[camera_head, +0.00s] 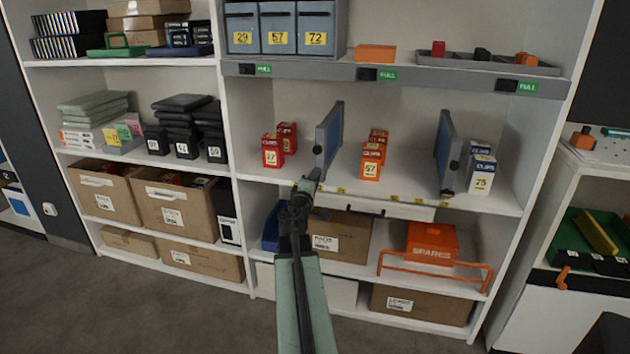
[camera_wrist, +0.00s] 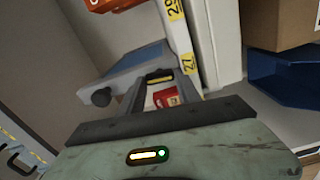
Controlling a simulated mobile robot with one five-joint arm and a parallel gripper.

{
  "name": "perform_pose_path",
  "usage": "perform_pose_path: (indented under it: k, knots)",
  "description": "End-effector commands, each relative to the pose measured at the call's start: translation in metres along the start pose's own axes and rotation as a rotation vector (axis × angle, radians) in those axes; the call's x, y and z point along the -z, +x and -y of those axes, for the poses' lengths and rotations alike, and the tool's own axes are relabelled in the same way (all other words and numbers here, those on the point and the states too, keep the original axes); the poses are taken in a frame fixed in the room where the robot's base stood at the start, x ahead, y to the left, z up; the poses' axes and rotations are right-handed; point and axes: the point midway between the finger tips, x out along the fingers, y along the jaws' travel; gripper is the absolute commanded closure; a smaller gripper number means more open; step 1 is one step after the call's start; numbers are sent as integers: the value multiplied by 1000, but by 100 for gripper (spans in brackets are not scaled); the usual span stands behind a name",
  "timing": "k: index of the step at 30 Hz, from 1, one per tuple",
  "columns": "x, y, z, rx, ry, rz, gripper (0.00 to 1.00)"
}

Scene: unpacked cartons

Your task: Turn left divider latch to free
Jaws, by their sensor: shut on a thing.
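The left divider (camera_head: 329,140) is an upright blue-grey panel on the middle shelf, between red cartons (camera_head: 272,152) and orange-red cartons (camera_head: 371,162). In the wrist view the divider (camera_wrist: 135,68) lies slanted, with a dark round knob (camera_wrist: 101,97) at its end. My gripper (camera_head: 304,188) is at the divider's lower front corner, by the shelf edge. It is shut on the left divider latch, which is mostly hidden by the gripper, so its turn angle cannot be read.
The right divider (camera_head: 446,152) stands farther right, with white-blue cartons (camera_head: 481,174) beside it. Below are a blue bin (camera_wrist: 285,80), a brown carton (camera_head: 341,236) and an orange SPARES box (camera_head: 431,242). Shelf lip labels run along the front edge. Floor at left is clear.

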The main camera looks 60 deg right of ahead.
Motion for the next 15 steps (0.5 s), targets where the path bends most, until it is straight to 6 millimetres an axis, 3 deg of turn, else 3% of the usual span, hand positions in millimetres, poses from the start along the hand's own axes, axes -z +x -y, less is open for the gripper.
perform_pose_path:
  k: [15]
  knots:
    - [1,-2,2,1,-133,-1,100]
